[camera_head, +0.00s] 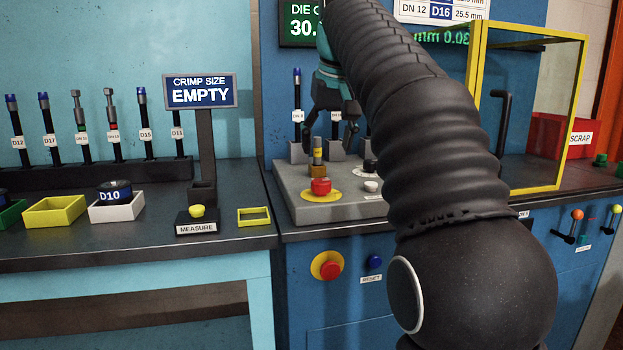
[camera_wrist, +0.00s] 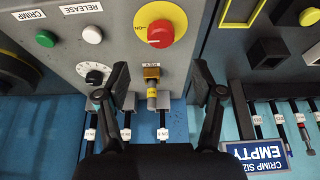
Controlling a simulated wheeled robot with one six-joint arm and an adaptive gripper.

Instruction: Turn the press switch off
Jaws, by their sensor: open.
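My gripper (camera_head: 332,140) is open and empty above the back of the panel. In the wrist view my gripper's fingers (camera_wrist: 160,85) appear on either side of the fitting, with no visible contact.
The green crimp button (camera_wrist: 46,39) and white release button (camera_wrist: 92,34) share the panel. Labelled hoses (camera_head: 297,105) stand upright behind it. The "CRIMP SIZE EMPTY" sign (camera_head: 201,91) stands to the left. A yellow-framed guard (camera_head: 532,190) is at the right.

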